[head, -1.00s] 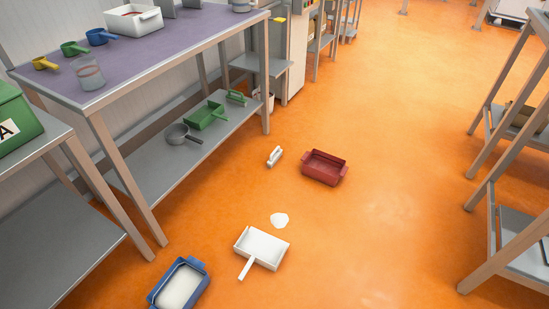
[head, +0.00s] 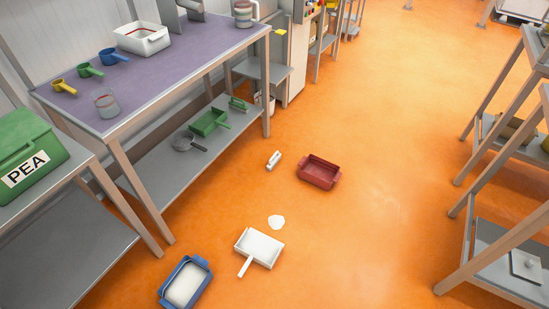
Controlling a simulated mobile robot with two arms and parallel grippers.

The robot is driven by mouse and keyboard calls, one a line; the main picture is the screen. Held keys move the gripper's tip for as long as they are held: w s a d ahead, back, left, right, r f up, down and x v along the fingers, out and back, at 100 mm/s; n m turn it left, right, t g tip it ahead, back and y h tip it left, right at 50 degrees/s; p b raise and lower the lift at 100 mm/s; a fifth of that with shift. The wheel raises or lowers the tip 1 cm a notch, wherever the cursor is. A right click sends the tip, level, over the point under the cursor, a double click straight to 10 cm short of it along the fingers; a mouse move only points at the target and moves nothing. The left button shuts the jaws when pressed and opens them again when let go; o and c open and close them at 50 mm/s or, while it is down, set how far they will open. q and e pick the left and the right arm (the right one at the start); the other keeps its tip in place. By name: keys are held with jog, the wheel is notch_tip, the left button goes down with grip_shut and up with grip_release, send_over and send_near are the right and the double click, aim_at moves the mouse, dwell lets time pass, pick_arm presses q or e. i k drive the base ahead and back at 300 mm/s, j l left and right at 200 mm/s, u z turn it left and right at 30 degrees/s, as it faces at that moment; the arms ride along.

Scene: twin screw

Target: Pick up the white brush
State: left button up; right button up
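The white brush (head: 274,160) lies on the orange floor, left of the red tub and near the lower shelf of the purple-topped table. It looks small, with a handle on top. A white dustpan (head: 260,248) with a handle lies nearer to me on the floor. A white patch (head: 276,222), like spilled powder, is on the floor between the brush and the dustpan. Neither of my grippers shows in the head view.
A red tub (head: 319,171) stands right of the brush. A blue tub (head: 186,284) with white contents is at the bottom left. The purple-topped table (head: 150,75) holds scoops and jugs. A green dustpan (head: 209,122) is on its lower shelf. The floor to the right is clear.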

aim_at(276, 158)
jog(key=i+l+u, duration=0.2)
jog(key=l, duration=0.15)
jog(key=i+l+u, duration=0.25)
jog(key=l, duration=0.15)
jog(key=i+l+u, duration=0.2)
jog(key=l, duration=0.2)
jog(key=l+u, duration=0.2)
jog(key=l, duration=0.2)
jog(key=i+l+u, duration=0.1)
jog(key=l+u, duration=0.15)
jog(key=l, duration=0.25)
jog(key=l+u, duration=0.2)
jog(key=l, duration=0.25)
jog(key=i, duration=0.05)
